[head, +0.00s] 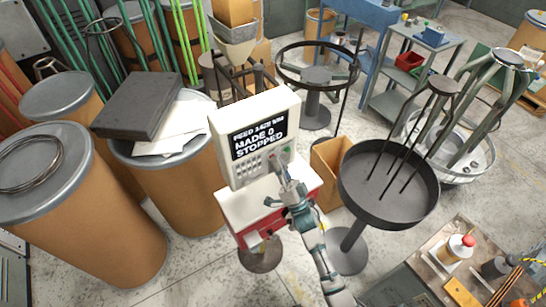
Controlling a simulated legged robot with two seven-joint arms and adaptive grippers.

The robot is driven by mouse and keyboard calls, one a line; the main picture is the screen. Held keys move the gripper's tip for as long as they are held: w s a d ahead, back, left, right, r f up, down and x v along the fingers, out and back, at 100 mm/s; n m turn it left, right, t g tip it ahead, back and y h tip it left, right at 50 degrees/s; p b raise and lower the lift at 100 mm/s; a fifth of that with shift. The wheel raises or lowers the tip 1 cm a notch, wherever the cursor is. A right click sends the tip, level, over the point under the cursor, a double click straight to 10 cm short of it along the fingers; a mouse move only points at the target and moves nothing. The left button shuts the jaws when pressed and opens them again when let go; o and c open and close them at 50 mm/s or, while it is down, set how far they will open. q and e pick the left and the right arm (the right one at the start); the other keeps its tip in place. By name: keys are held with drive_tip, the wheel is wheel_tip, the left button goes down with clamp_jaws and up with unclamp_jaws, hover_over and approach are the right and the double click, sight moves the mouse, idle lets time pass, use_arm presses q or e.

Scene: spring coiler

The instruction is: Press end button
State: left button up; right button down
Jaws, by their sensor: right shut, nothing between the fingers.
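The control panel (223,127) is a cream box on a red and white machine base (235,208) in the middle of the head view. Its dark screen (258,137) reads "MADE 0" and "STOPPED", with a less clear line above. A grey keypad (249,169) sits below the screen. Small buttons (285,151), one reddish, show at the panel's lower right. My right gripper (281,168) is shut and empty, its tips at the panel's lower right by these buttons. It covers part of that corner, so I cannot tell whether it touches a button. My left gripper is not in view.
Brown drums (88,212) with grey lids crowd the left. A round dark tray (366,187) on a pedestal stands close right of my arm. An open cardboard box (328,179) sits between it and the panel. A workbench (434,277) is at lower right.

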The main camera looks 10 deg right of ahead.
drive_tip(key=shift+s, duration=0.1)
drive_tip(key=shift+s+d+p, duration=0.25)
drive_tip(key=shift+s+p, duration=0.15)
drive_tip(key=shift+s, duration=0.3)
drive_tip(key=s, duration=0.1)
drive_tip(key=s+d+p, duration=0.1)
drive_tip(key=s, duration=0.1)
drive_tip(key=s+p, duration=0.1)
drive_tip(key=shift+s+d, duration=0.3)
drive_tip(key=shift+d, duration=0.05)
drive_tip(key=shift+h, duration=0.3)
idle(0.5)
